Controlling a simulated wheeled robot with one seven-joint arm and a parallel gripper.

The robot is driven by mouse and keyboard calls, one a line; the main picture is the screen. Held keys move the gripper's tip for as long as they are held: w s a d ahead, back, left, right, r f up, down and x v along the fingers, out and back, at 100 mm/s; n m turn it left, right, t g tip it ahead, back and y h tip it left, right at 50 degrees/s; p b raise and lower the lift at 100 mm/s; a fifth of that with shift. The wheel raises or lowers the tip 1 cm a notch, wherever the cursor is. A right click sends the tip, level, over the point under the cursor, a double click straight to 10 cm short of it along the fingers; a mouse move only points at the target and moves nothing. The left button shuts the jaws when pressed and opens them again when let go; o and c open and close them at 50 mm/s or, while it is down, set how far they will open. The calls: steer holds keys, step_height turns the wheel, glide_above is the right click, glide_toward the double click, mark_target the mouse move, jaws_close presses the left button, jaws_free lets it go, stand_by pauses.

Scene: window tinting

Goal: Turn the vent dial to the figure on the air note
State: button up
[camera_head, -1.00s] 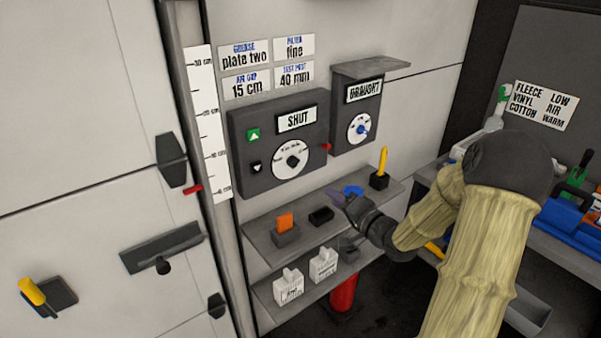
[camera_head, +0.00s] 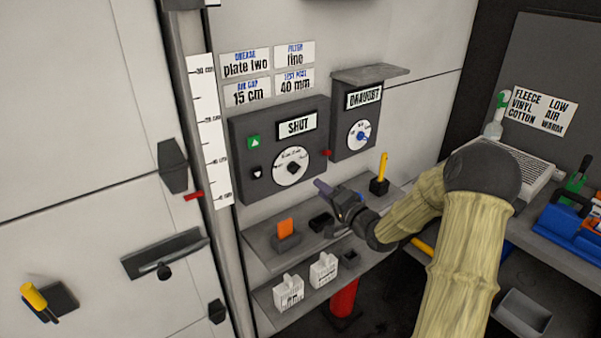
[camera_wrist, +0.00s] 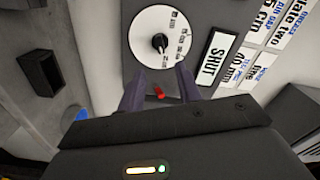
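A grey control box (camera_head: 250,190) on the wall carries a SHUT display (camera_head: 296,125) and a round white dial (camera_head: 281,178) with a black knob (camera_head: 294,167). The dial also shows in the wrist view (camera_wrist: 148,30), its black knob (camera_wrist: 160,43) ahead of my fingertips. The air note (camera_head: 253,92) above the box reads "AIR GAP 15 cm". A second, smaller dial (camera_head: 358,135) with a blue pointer sits under the DRAUGHT sign (camera_head: 364,97). My gripper (camera_head: 322,188) is below and right of the box. In the wrist view its fingers (camera_wrist: 160,84) are apart and empty.
A red knob (camera_head: 327,153) is on the box's right side; a red piece (camera_wrist: 159,92) shows between my fingers. A height scale (camera_head: 211,130) stands left.

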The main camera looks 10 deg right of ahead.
mark_target(297, 171)
steer(key=p+x, duration=0.1)
steer(key=x, duration=1)
steer(key=shift+p, duration=0.35)
steer(key=shift+c, duration=0.2)
jaws_close()
